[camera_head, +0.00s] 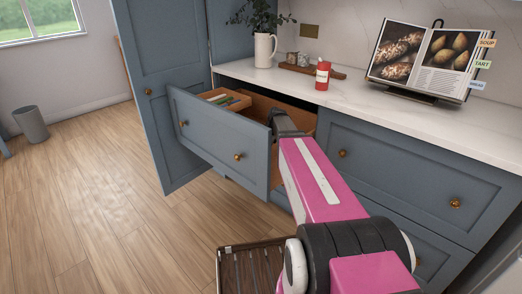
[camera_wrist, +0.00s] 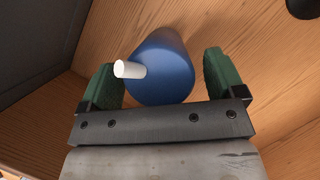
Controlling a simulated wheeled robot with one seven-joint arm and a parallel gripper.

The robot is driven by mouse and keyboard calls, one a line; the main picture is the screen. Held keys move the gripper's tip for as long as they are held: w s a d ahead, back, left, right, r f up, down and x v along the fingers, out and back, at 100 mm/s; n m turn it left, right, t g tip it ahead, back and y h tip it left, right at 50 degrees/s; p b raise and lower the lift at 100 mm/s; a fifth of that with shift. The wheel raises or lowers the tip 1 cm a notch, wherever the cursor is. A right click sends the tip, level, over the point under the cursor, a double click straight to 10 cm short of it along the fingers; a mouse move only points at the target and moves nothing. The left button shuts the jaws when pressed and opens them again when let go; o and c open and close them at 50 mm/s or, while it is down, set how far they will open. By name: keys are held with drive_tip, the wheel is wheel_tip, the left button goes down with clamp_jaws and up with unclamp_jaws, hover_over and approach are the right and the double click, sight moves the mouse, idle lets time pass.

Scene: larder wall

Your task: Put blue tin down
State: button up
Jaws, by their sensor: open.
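The blue tin (camera_wrist: 165,75) is in the wrist view, in the pulled-out wooden drawer. A short white cylinder (camera_wrist: 130,69) overlaps its left side; I cannot tell whether it is attached. My gripper (camera_wrist: 160,82) is open, with one green finger on each side of the tin. A narrow gap shows beside the right finger; contact on the left is unclear. In the head view my gripper (camera_head: 279,121) reaches down into the drawer (camera_head: 220,139), and the tin is hidden there.
The drawer holds a wooden box (camera_head: 226,98) at its left end. A red tin (camera_head: 323,75), a white jug (camera_head: 265,50) and a cookbook (camera_head: 425,60) stand on the counter (camera_head: 360,112). A tall cabinet door (camera_head: 160,90) stands left of the drawer.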

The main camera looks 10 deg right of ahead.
drive_tip(key=v, duration=1.1)
idle(1.0)
